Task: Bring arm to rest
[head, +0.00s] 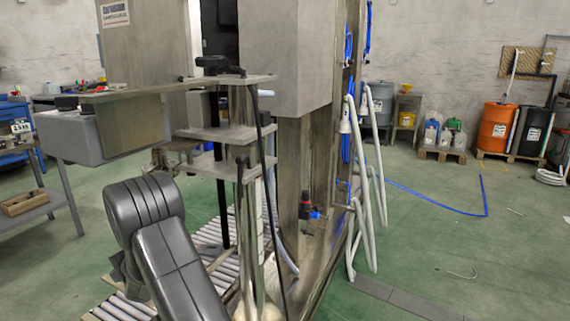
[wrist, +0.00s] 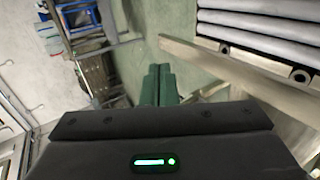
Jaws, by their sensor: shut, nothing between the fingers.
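My arm (head: 165,245) shows at the lower left of the head view as dark grey links, beside a roller conveyor. My gripper is outside the head view. In the wrist view my gripper (wrist: 159,72) shows as two green fingers side by side, shut with nothing between them. Behind the fingers is a pale floor or wall surface, apart from them. A dark housing with a small lit green display (wrist: 155,162) fills the bottom of the wrist view.
A metal machine frame (head: 290,60) with shelves stands close ahead of my arm. The roller conveyor (head: 220,275) runs beneath it and rollers (wrist: 260,35) show at the wrist view's upper right. An orange barrel (head: 495,127) stands far right. Green floor (head: 440,235) at right is mostly open.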

